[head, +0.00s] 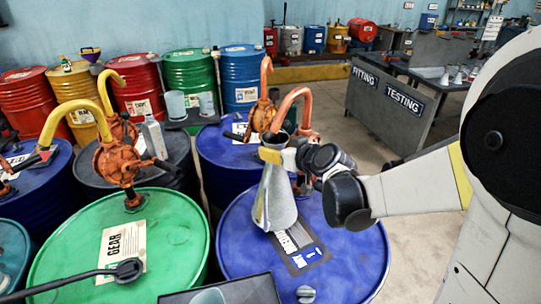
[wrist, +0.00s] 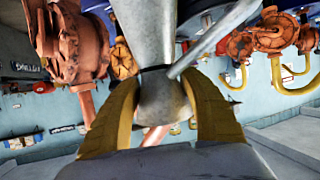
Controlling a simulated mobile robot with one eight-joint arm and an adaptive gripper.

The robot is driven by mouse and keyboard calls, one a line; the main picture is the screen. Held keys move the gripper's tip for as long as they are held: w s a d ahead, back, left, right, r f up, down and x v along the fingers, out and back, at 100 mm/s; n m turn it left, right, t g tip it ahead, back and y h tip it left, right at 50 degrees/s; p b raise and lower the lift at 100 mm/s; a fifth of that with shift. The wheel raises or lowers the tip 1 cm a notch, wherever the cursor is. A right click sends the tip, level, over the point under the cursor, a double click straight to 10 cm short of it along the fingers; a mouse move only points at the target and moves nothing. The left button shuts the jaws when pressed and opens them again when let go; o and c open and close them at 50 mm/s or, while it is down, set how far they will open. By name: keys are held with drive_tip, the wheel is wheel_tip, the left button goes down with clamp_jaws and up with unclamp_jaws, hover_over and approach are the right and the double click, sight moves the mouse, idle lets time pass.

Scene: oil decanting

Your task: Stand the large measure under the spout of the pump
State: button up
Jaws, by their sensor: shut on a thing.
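The large measure (head: 274,198), a grey metal cone-shaped can, is upright over the front blue drum (head: 345,245). My gripper (head: 276,152) is shut around its narrow neck from the right. In the wrist view, my two yellow fingers (wrist: 163,112) press on the neck of the measure (wrist: 160,98). An orange pump (head: 305,135) stands behind it, and its curved spout (head: 294,92) comes down close to the measure's mouth. I cannot tell whether the spout end is over the mouth or behind it, nor whether the base touches the drum top.
A dark label plate (head: 297,248) lies on the blue drum beside the measure's base. A green drum (head: 165,232) with an orange pump (head: 120,165) and yellow spout stands to the left. A grey object (head: 305,293) is at the front. The drum's right side is clear.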

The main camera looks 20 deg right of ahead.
drive_tip(key=shift+w+a, duration=0.1)
drive_tip(key=shift+w, duration=0.2)
drive_tip(key=shift+w+a+f+b, duration=0.15)
drive_tip(key=shift+f+b, duration=0.25)
drive_tip(key=shift+f, duration=0.5)
drive_tip(key=shift+w+d+f+b, duration=0.15)
drive_tip(key=shift+f+b, duration=0.2)
drive_tip(key=shift+f, duration=0.5)
drive_tip(key=shift+a, duration=0.1)
drive_tip(key=shift+f, duration=0.15)
drive_tip(key=o, duration=1.4)
